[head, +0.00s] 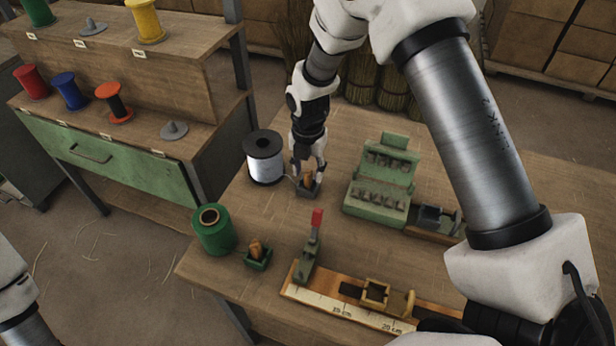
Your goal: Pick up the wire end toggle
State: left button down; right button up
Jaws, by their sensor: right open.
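A small wooden toggle (308,178) stands in a dark little holder (309,191) on the workbench, beside a spool of silvery wire (265,166) with black flanges. A wire seems to run from this spool toward the toggle. My right gripper (308,173) points down right over this toggle, open, its fingers around or just beside the toggle's top; I cannot tell whether they touch it. Another wooden toggle (256,246) sits in a green holder (258,261) next to a green spool (211,229). My left gripper is out of view; only part of that arm shows at lower left.
A green compartment box (378,206) stands right of the gripper. A wooden ruler board (325,297) with a red-handled clamp (316,222) lies in front. A rack with coloured spools (68,92) stands at left. Bare bench (290,225) lies between holders.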

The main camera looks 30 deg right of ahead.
notch_tip(320, 180, down, 2)
jog(key=shift+w+d+f, duration=0.1)
grip_shut()
